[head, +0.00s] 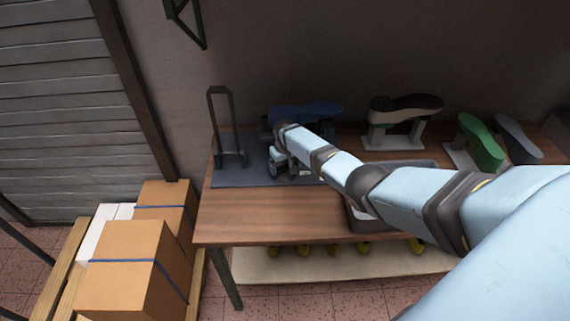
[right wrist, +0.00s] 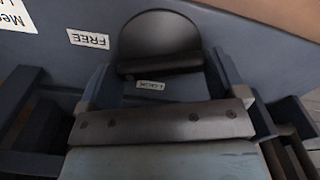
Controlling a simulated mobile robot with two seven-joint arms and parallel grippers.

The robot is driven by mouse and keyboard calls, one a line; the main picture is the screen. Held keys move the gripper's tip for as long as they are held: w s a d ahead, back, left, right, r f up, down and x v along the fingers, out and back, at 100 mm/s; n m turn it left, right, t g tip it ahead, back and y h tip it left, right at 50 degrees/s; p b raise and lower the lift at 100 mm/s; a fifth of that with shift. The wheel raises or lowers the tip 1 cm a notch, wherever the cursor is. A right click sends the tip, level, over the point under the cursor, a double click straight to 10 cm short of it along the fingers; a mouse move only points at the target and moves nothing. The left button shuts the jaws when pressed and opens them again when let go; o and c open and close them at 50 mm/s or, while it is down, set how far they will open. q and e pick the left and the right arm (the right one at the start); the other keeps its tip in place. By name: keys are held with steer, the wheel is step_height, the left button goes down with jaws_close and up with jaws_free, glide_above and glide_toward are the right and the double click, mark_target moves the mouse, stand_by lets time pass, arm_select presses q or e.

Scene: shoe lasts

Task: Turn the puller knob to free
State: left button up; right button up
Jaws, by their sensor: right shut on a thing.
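The puller knob (right wrist: 160,34) is a dark round disc with a raised grip bar, in the upper middle of the right wrist view. A white label reading FREE (right wrist: 88,38) is to its left on a blue-grey surface. A smaller label (right wrist: 150,86) below the knob is too small to read surely. My right gripper (right wrist: 160,66) is shut on the knob's grip bar. In the head view my right gripper (head: 281,160) is at the mat, in front of the blue shoe last (head: 308,111); the knob is hidden there. My left gripper is not in view.
A dark upright frame (head: 225,125) stands on the grey mat (head: 238,174) at left. Lasts on stands, black-and-cream (head: 405,106), green (head: 481,142) and grey (head: 519,141), are to the right. A grey tray (head: 362,221) lies under my arm. The table's front left (head: 260,215) is clear.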

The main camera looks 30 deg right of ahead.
mark_target(285, 167)
steer(key=shift+m+p, duration=0.3)
steer(key=shift+m, duration=2)
steer(key=o, duration=0.6)
steer(key=shift+r, duration=0.15)
step_height(285, 167, up, 14)
steer(key=shift+f+b, duration=0.2)
steer(key=shift+b, duration=0.25)
